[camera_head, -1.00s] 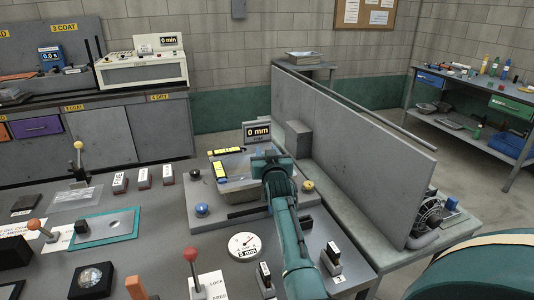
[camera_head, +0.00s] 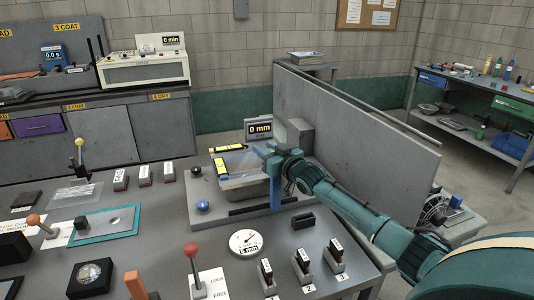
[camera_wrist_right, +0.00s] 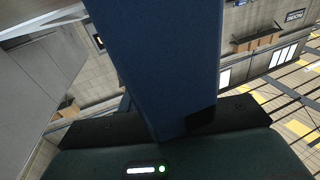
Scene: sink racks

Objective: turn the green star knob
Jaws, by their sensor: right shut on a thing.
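I cannot make out a green star knob in either view. My right gripper (camera_head: 270,152) is above the grey fixture (camera_head: 208,212) at the middle of the bench, with its arm coming in from the right. It is shut on a blue bar (camera_head: 275,190), which hangs upright below the jaws in the head view. The blue bar (camera_wrist_right: 155,60) also fills the middle of the right wrist view, between the dark jaws. The bar and arm hide part of the fixture. My left gripper is out of view.
A display reading 0 mm (camera_head: 259,130) stands behind the fixture. A round dial (camera_head: 247,243), a red-knobbed lever (camera_head: 192,250) and several small labelled blocks stand in front. A tall grey panel (camera_head: 375,140) rises to the right.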

